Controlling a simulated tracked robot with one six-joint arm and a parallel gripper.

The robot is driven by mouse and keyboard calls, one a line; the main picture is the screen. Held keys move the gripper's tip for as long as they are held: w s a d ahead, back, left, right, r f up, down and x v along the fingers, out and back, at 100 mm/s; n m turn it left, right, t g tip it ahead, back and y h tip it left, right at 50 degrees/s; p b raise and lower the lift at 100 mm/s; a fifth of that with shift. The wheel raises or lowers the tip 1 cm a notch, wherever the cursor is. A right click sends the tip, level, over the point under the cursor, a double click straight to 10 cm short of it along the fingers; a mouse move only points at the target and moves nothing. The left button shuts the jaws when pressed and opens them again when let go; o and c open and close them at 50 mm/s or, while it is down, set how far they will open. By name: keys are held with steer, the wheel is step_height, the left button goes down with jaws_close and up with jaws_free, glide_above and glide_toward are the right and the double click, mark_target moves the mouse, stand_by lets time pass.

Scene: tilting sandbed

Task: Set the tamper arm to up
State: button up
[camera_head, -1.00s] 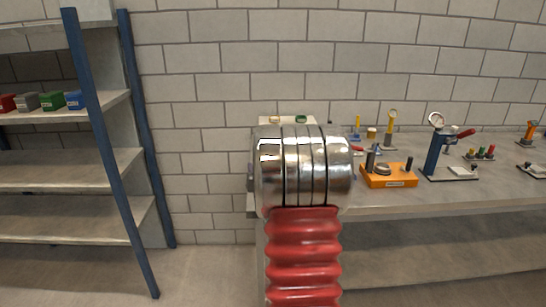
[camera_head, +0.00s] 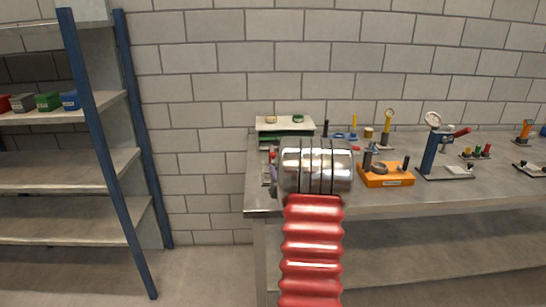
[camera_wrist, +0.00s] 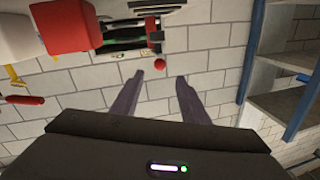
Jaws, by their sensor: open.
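No part is marked as the tamper arm, and I cannot tell for sure which it is. A green unit with a pale top (camera_head: 285,124) stands at the bench's back left, partly behind my arm in the head view. In the wrist view a dark and green unit (camera_wrist: 128,36), probably the same one, sits near the top. A small red ball (camera_wrist: 159,64) shows at its lower right, just beyond my fingertips in the picture. My gripper (camera_wrist: 157,82) is open, with nothing between its two dark fingers.
An orange block with a ring (camera_head: 386,178) and a blue press with a red handle (camera_head: 431,150) stand right of my arm on the bench (camera_head: 470,190). A red block (camera_wrist: 68,25) shows upper left in the wrist view. Blue-posted shelves (camera_head: 65,185) stand left, beyond open floor.

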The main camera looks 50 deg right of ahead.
mark_target(273, 157)
steer(key=x, duration=1.3)
steer(key=shift+a, duration=0.1)
jaws_close()
stand_by(0.4)
steer(key=shift+w+a, duration=0.1)
steer(key=shift+w, duration=0.05)
